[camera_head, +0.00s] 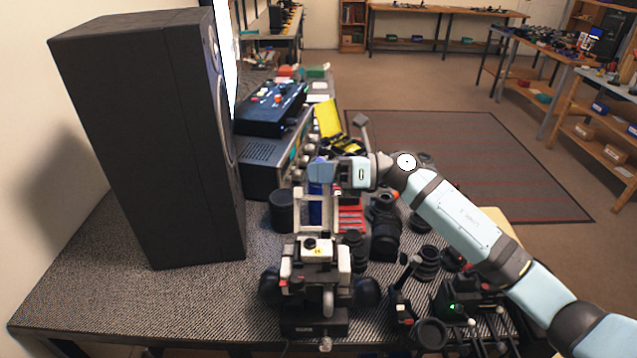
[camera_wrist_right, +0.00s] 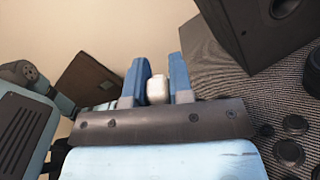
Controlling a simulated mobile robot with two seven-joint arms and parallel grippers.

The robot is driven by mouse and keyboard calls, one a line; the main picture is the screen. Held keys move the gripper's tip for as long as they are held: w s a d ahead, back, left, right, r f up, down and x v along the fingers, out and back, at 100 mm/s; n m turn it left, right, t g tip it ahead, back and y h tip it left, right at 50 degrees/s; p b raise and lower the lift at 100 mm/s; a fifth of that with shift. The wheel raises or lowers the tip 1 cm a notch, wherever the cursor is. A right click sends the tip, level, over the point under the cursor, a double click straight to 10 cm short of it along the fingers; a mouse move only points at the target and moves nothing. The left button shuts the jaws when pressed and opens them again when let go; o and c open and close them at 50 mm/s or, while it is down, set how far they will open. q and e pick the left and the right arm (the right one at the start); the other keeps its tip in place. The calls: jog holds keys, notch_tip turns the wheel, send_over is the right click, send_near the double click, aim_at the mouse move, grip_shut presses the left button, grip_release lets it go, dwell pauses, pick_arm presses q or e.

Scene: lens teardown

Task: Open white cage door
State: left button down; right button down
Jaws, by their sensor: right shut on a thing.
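The white cage door (camera_head: 332,215) shows in the head view as a pale open frame, standing upright behind a black-and-white device (camera_head: 314,272) on the table. My right gripper (camera_head: 322,172) is at the top of the frame, its arm coming in from the right. In the right wrist view its two blue fingers (camera_wrist_right: 158,82) are shut on a small white block (camera_wrist_right: 157,90), which appears to be part of the door. The gripper hides part of the frame's top. My left gripper is in neither view.
A tall black speaker (camera_head: 150,140) stands on the left of the table. A dark box with knobs (camera_head: 275,150) is behind the door. Several black lenses (camera_head: 385,240) crowd the table on the right. Bare table (camera_head: 130,295) lies at the front left.

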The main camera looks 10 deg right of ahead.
jog(key=shift+s+a+r+n+b, duration=0.1)
jog(key=shift+s+r+n+b, duration=0.15)
jog(key=shift+s+n+b, duration=0.3)
jog(key=shift+s+a+r+n+b, duration=0.1)
jog(key=shift+s+r+n+b, duration=0.2)
jog(key=shift+s+n, duration=0.3)
jog(key=shift+w, duration=0.1)
jog(key=c, duration=1)
grip_release()
jog(key=shift+d, duration=0.1)
jog(key=s+d+b, duration=0.2)
jog(key=d, duration=1.1)
jog(key=shift+s+d, duration=0.2)
jog(key=shift+s, duration=0.15)
